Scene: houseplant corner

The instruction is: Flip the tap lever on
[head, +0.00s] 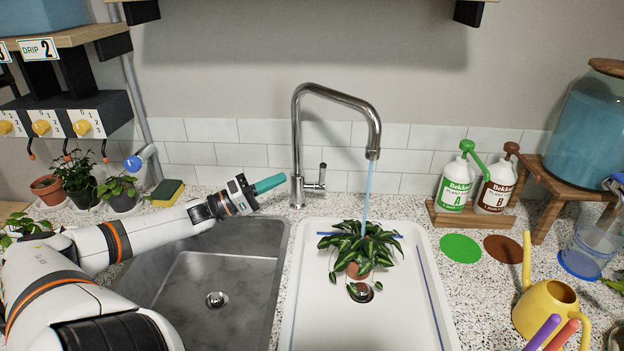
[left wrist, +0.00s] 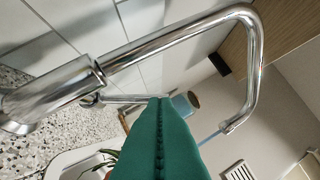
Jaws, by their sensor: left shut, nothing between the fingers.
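The chrome tap (head: 297,150) stands behind the sink with its spout arched to the right. Its small lever (head: 322,175) is on the right side of the tap's base and points up. A blue stream of water (head: 367,190) runs from the spout onto a potted plant (head: 362,245) in the white basin. My left gripper (head: 271,183) is shut and empty, its green fingers just left of the tap's base. The left wrist view shows the shut fingers (left wrist: 160,110) below the tap (left wrist: 190,38), with the thin lever (left wrist: 130,99) behind their tips. My right gripper is not in view.
The white basin (head: 424,325) is beside a grey steel sink (head: 180,290). Fertiliser bottles (head: 455,182) stand in a wooden rack at the right, near a yellow watering can (head: 548,308). Small pots and a sponge (head: 167,192) stand at the back left.

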